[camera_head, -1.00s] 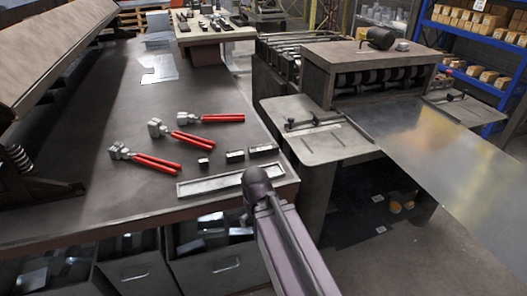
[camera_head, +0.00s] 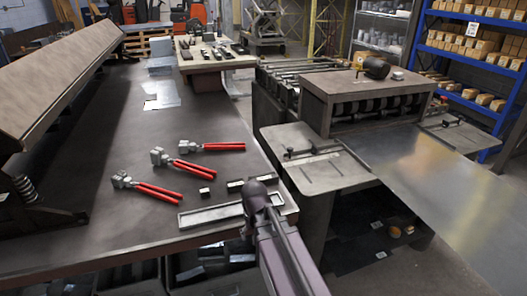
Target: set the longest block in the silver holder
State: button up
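Three small dark blocks with pale tops lie in a row on the workbench (camera_head: 110,205), behind the silver holder. The shortest block (camera_head: 205,192) is at the left and the middle one (camera_head: 235,184) is between. The right one (camera_head: 268,179) looks longest, though my arm covers part of it. The silver holder (camera_head: 210,217) is a shallow, long tray near the bench's front edge. My gripper is not in view.
Several red-handled clamping tools (camera_head: 183,165) lie left of and behind the blocks. A machine with a grey side plate (camera_head: 325,171) and a large metal sheet (camera_head: 435,155) stands to the right. The bench's left middle is clear.

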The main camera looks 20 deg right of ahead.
aim_at(264, 177)
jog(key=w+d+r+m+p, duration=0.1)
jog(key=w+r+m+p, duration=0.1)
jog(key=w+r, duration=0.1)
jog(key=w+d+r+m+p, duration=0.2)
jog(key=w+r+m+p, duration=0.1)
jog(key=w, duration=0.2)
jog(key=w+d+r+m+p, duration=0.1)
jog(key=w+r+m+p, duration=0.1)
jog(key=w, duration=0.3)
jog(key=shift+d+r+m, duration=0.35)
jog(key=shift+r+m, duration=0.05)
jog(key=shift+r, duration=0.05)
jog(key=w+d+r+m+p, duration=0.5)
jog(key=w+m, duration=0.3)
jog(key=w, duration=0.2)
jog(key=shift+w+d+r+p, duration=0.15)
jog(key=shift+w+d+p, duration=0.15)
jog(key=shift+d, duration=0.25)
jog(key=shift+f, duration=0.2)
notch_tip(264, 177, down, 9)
jog(key=b, duration=0.9)
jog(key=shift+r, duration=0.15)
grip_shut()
